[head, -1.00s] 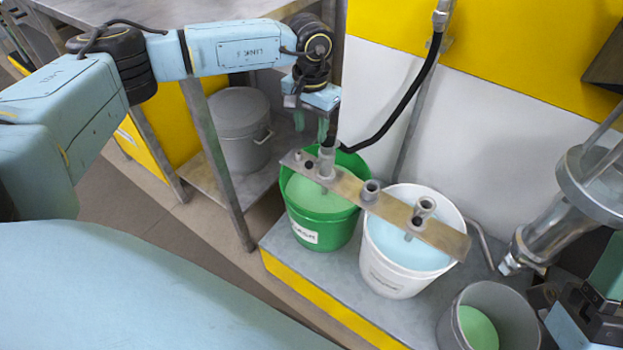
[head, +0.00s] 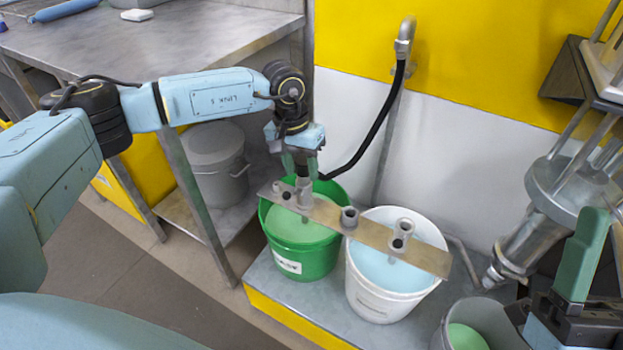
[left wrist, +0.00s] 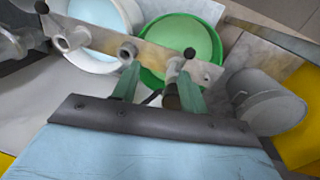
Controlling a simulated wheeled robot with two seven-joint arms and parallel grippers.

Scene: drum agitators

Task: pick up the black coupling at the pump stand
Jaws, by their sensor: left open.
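The black coupling (left wrist: 171,98) at the end of the black hose (head: 381,125) appears as a dark piece between my left gripper's fingers in the left wrist view, nearer the right-hand finger. In the head view my left gripper (head: 300,172) points down, its green fingers apart, just above the grey stub pipe (head: 304,192) over the green bucket. The fingers also show open in the left wrist view (left wrist: 158,75). The fingers partly hide the coupling, and I cannot tell whether they touch it. My right gripper (head: 586,255) is at the right edge, partly cut off.
A metal bar (head: 375,234) with stub pipes lies across the green bucket (head: 302,262) and white bucket (head: 377,302). A lidded grey pot (head: 218,170) sits on the bench shelf.

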